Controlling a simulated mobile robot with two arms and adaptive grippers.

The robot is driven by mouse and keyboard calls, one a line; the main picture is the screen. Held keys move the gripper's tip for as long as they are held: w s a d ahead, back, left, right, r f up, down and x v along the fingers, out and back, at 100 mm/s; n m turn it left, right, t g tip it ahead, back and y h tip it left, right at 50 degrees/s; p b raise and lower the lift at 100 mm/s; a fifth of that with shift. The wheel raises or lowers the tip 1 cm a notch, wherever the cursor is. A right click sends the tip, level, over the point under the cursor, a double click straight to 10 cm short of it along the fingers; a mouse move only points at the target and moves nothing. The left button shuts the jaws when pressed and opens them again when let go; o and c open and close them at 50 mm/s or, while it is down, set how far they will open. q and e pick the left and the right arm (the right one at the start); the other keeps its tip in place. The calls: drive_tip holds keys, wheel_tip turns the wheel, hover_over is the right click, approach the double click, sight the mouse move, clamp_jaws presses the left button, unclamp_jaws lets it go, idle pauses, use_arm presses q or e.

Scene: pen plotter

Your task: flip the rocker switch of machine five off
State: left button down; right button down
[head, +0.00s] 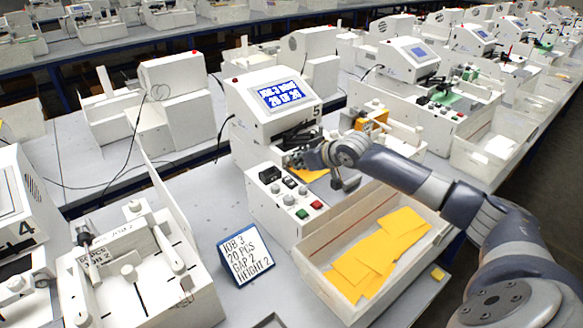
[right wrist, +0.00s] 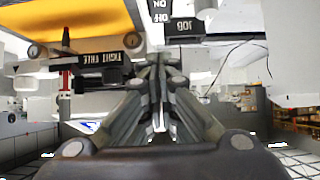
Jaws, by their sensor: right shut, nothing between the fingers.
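Machine five (head: 262,95) is the white unit in the middle of the head view, with a lit screen (head: 282,96) and a "5" on its side. Its control panel (head: 285,205) carries dark parts, one a black block (head: 269,174), and coloured buttons. My right gripper (head: 300,159) is shut and empty, above the back of this panel. My left gripper is out of view.
A white tray with yellow sheets (head: 335,236) stands in front of machine five. A JOB 3 card (head: 245,254) stands to its left. Machine four (head: 22,215) is at the far left. My right arm crosses above the tray. Some bench lies bare left of the panel.

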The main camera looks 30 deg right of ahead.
sight(292, 181)
drive_tip(key=x, duration=0.3)
drive_tip(key=shift+a+r+p, duration=0.1)
drive_tip(key=shift+r+p, duration=0.05)
drive_tip(key=shift+p, duration=0.2)
drive_tip(key=f, duration=0.1)
drive_tip(key=f+p, duration=0.1)
drive_tip(key=f, duration=0.1)
drive_tip(key=shift+w+f, duration=0.15)
drive_tip(key=shift+w, duration=0.2)
drive_tip(key=shift+f, duration=0.55)
